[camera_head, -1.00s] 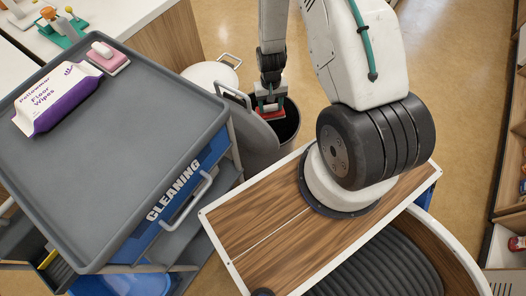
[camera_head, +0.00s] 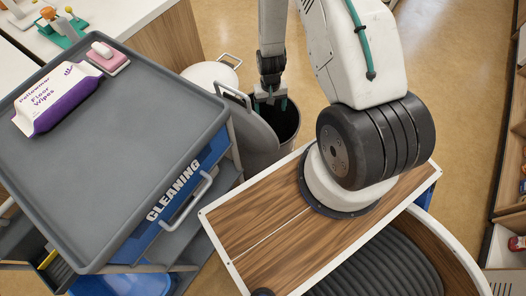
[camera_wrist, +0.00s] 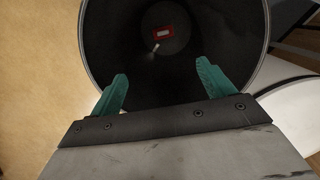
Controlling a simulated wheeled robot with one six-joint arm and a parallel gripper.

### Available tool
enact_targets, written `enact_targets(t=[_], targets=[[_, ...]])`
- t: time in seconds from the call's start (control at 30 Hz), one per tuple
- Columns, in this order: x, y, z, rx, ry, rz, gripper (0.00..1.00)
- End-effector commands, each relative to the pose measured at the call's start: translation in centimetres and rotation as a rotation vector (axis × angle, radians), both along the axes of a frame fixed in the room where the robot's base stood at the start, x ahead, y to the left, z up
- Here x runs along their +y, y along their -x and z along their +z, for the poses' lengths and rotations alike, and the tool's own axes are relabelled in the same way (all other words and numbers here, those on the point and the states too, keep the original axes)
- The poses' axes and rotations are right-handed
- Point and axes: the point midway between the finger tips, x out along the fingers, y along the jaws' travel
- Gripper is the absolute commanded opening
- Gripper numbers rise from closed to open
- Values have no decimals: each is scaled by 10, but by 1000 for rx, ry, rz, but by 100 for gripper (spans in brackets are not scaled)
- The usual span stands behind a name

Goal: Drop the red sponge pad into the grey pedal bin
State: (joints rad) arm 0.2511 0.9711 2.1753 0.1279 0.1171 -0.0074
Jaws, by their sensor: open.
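The grey pedal bin (camera_head: 286,136) stands open on the floor, right of the cleaning cart, its grey lid (camera_head: 249,124) tipped back to the left. My gripper (camera_head: 270,103) is over the bin's mouth, with its two green fingers apart and empty. In the wrist view the open fingers (camera_wrist: 160,85) point down into the dark bin (camera_wrist: 90,45). The red sponge pad (camera_wrist: 160,33) lies deep inside the bin, showing as a small red piece with a pale middle. In the head view the pad is hidden.
A grey cart top (camera_head: 120,150) on the left holds a wipes pack (camera_head: 57,98) and a pink sponge with a white handle (camera_head: 108,58). A white round lidded container (camera_head: 212,74) stands behind the bin lid. Shelves (camera_head: 508,170) line the right edge. Floor beyond the bin is clear.

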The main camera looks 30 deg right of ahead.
Motion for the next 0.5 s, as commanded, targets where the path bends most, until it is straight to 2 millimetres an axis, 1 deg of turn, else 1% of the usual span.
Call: enact_targets(t=[0.3, 0.4, 0.5], targets=[[-2, -6, 49, -4, 2, -1, 81], [-3, -8, 62, -3, 1, 0, 81], [-3, -8, 70, -2, 1, 0, 81]])
